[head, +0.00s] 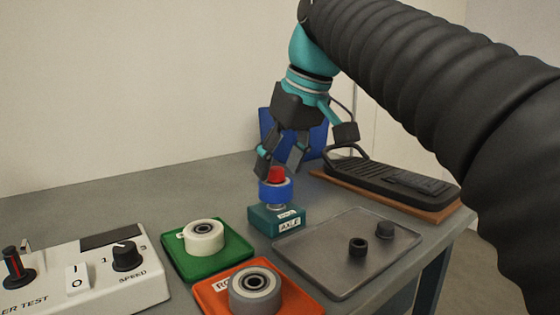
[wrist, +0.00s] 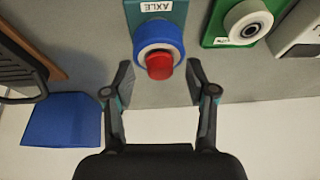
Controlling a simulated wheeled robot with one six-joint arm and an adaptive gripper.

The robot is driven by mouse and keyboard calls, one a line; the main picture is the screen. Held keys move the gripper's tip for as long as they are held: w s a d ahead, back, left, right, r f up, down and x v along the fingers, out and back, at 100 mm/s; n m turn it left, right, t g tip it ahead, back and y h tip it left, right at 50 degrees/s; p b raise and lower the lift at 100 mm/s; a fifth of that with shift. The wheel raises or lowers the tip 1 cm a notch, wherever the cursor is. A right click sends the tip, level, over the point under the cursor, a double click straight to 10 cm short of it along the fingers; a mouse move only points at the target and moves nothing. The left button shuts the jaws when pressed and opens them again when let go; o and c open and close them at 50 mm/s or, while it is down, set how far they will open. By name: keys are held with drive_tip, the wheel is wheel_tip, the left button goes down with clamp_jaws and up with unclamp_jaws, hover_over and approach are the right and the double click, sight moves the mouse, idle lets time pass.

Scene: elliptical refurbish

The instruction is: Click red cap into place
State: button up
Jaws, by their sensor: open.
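The red cap (head: 276,175) sits at the top of a blue wheel (head: 275,190) on the teal axle block (head: 277,222), which carries an "AXLE" label. In the wrist view the red cap (wrist: 159,66) shows in front of the blue wheel (wrist: 158,42). I cannot tell whether the cap is fully seated. My gripper (head: 281,172) is open just above and around the cap. In the wrist view its fingers (wrist: 159,82) stand apart on either side of the cap, with gaps, and hold nothing.
A green tray (head: 213,268) with a white wheel and an orange tray (head: 207,290) with a grey wheel stand in front. A metal tray (head: 330,275) holds two small dark parts. A black pedal (head: 390,185) lies right, a tester box (head: 110,285) left.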

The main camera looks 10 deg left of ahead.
drive_tip(key=v, duration=0.7)
drive_tip(key=shift+r, duration=0.2)
